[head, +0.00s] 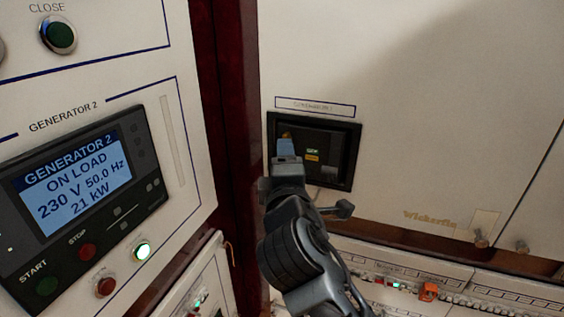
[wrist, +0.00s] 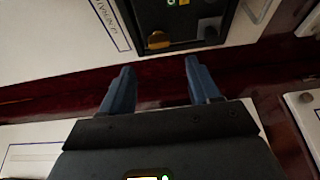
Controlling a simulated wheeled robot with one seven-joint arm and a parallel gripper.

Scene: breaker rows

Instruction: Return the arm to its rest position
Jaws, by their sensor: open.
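My gripper (wrist: 160,88) shows in the wrist view with two blue fingers apart and nothing between them. In the head view my gripper (head: 286,148) is at the end of my dark arm, in front of a black-framed recessed breaker unit (head: 343,165). The arm is stretched out toward that panel and hides part of the unit's lower left. In the wrist view the breaker unit (wrist: 190,22) lies beyond the fingertips, with an orange-yellow knob (wrist: 158,40) and a dark knob (wrist: 209,28) on it. I cannot tell from the head view whether the fingers touch the unit.
A dark red post (head: 228,120) separates the cabinets. Rows of small breakers (head: 395,284), one with an orange piece (head: 428,291), run along the lower right.

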